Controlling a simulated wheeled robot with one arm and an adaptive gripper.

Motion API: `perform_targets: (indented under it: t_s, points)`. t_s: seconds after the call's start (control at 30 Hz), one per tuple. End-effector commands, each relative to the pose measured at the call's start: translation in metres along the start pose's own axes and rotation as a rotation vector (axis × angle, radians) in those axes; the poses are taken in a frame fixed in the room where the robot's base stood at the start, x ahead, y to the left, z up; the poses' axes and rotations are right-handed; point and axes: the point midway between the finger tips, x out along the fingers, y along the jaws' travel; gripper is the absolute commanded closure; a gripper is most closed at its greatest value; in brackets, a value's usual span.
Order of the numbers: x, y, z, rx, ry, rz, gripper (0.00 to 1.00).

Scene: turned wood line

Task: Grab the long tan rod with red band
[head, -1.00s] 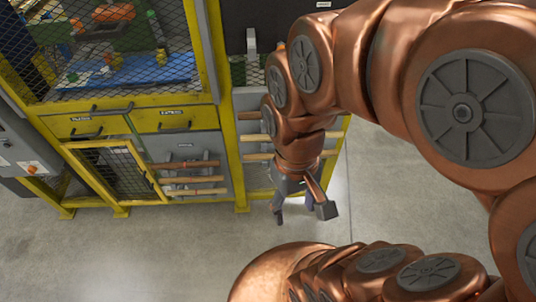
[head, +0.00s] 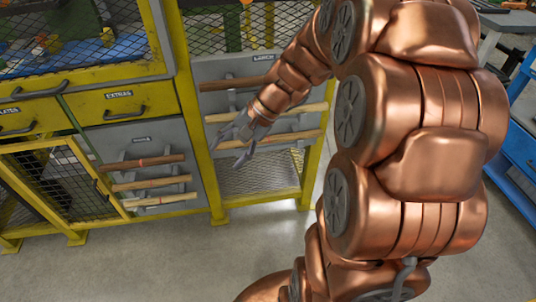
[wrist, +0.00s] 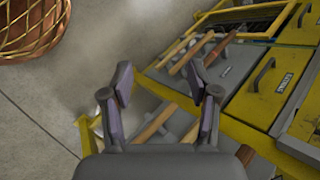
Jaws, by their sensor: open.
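A rack panel on the right holds long rods. Its lowest, a long tan-orange rod (head: 296,136), seems to carry a reddish mark, partly hidden by my gripper. A paler tan rod (head: 308,108) lies above it, and a dark brown rod (head: 232,83) is at the top. My gripper (head: 227,155) is open and empty, in front of the left part of this rack. In the wrist view its spread fingers (wrist: 165,97) have a tan rod (wrist: 153,124) beyond them, apart from them. No red band is clear there.
A left rack holds shorter rods: a brown one with a red band (head: 146,162), a plain one (head: 150,183) and a pale one (head: 165,200). Yellow posts (head: 195,120) frame the racks. Open floor (head: 150,260) lies in front. A wicker basket (wrist: 30,28) shows in the wrist view.

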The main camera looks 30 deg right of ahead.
Motion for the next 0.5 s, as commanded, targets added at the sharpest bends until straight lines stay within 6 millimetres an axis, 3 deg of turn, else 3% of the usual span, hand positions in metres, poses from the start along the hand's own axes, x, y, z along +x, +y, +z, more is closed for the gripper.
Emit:
perform_targets:
  t_s: [0.03,0.1,0.27,0.5]
  points:
    - [0.016,0.013,-0.025,0.043,0.013,-0.040,0.40]
    - [0.023,0.018,-0.052,0.099,0.031,-0.098,0.40]
    - [0.033,0.038,-0.117,0.224,0.079,-0.232,0.40]
    - [0.035,0.084,-0.212,0.401,0.161,-0.426,0.40]
